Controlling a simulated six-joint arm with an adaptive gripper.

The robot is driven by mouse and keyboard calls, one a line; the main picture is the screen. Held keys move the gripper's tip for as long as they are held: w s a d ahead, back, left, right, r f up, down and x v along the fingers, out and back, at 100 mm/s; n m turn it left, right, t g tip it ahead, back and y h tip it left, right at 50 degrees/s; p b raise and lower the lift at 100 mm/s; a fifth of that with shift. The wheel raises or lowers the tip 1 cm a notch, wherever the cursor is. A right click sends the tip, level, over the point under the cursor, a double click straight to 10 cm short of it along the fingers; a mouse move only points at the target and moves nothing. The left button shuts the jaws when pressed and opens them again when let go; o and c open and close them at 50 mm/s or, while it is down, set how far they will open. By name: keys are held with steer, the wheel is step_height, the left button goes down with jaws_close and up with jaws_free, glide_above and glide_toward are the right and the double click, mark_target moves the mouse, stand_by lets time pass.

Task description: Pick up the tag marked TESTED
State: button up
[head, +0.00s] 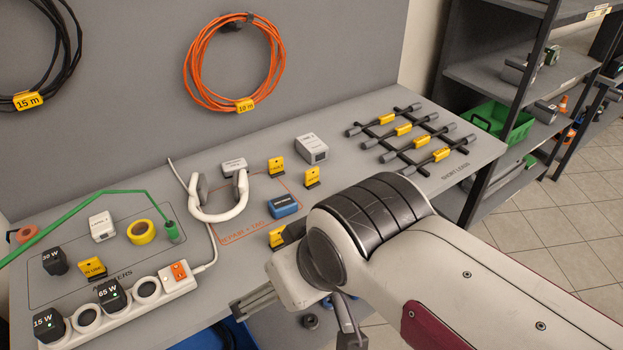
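Small yellow standing tags are on the grey table. One tag (276,167) stands at the back of the orange-outlined area, a second tag (312,177) stands to its right, and a third tag (276,238) stands nearer, partly hidden by my arm. Their print is too small to read surely, so I cannot tell which says TESTED. Another yellow tag (92,268), seemingly marked IN USE, stands at the left. My gripper (300,316) is at the table's front edge, in front of the third tag. Its fingers are spread apart with nothing seen between them.
A white power strip (130,305) with black plugs lies at front left. A white box (312,149) and a dark rack of leads (413,137) are at back right. Shelves (490,80) stand beyond.

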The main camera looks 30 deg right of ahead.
steer(key=shift+c, duration=0.4)
steer(key=c, duration=1.3)
steer(key=shift+w, duration=0.1)
steer(key=shift+c, duration=0.2)
steer(key=w+d+f+t+h, duration=0.1)
steer(key=w+d+t+h, duration=0.3)
steer(key=w+d, duration=1.7)
steer(key=w+d+f+t+y, duration=0.1)
steer(key=w+d+f, duration=0.45)
steer(key=w, duration=0.25)
steer(key=t+y, duration=0.3)
steer(key=y, duration=0.1)
glide_toward(312, 177)
steer(key=shift+w+r+n, duration=0.15)
steer(key=shift+w+r, duration=0.1)
steer(key=shift+w, duration=0.4)
steer(key=shift+w+r+n, duration=0.15)
steer(key=shift+w+r, duration=0.1)
steer(key=shift+w, duration=0.4)
steer(key=shift+w+a, duration=0.1)
steer(key=shift+w, duration=0.05)
